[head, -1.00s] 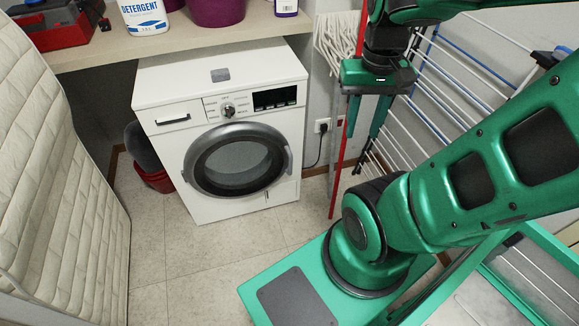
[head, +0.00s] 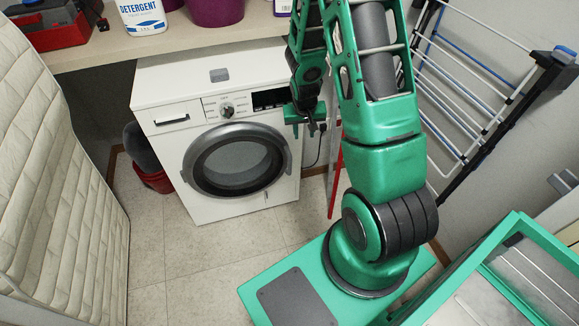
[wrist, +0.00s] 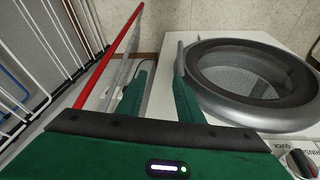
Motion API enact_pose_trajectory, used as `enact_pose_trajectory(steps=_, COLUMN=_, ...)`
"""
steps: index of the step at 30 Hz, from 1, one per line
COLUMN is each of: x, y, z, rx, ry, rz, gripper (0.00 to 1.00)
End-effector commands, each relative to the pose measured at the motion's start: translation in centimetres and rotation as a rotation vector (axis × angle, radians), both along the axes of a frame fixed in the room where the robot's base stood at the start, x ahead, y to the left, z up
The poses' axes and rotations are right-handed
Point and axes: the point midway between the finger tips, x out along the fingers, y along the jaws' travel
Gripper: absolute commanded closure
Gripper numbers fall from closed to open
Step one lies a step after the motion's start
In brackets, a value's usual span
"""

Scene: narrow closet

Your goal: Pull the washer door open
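The white washer (head: 225,130) stands under a shelf, with its round door (head: 238,160) closed. The door has a grey rim and dark glass, and a handle shows at the rim's right side. In the wrist view the door (wrist: 255,75) fills the right half. My gripper (head: 305,128) is at the washer's front right, by the door's right edge. In the wrist view my gripper (wrist: 158,90) has its two green fingers apart with nothing held between them. The right finger is close to the door rim's handle side; I cannot tell whether it touches.
A red mop pole (wrist: 110,55) stands right of the washer, with a drying rack (head: 470,80) beyond it. A shelf (head: 100,48) with a detergent bottle (head: 143,15) is above. A quilted mattress (head: 60,170) leans at left. Floor before the washer is clear.

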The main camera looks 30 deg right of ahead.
Motion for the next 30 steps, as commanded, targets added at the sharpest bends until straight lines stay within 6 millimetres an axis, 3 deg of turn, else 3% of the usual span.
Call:
enact_pose_trajectory(steps=1, x=0.5, y=0.4, z=-2.3, rx=0.005, ry=-0.005, rz=0.005, gripper=0.67)
enact_pose_trajectory(steps=3, x=1.4, y=0.7, z=-4.9, rx=0.009, ry=-0.026, rz=0.010, gripper=0.67)
enact_pose_trajectory(steps=9, x=2.7, y=2.1, z=-11.1, rx=0.025, ry=-0.079, rz=0.017, gripper=0.67)
enact_pose_trajectory(steps=13, x=3.1, y=2.6, z=-13.5, rx=0.034, ry=-0.103, rz=0.018, gripper=0.67)
enact_pose_trajectory(steps=18, x=3.3, y=2.9, z=-14.8, rx=0.039, ry=-0.117, rz=0.018, gripper=0.67)
enact_pose_trajectory(steps=23, x=3.9, y=2.7, z=-16.2, rx=0.039, ry=-0.117, rz=0.017, gripper=0.67)
enact_pose_trajectory(steps=30, x=5.1, y=2.0, z=-19.9, rx=0.039, ry=-0.114, rz=0.018, gripper=0.67)
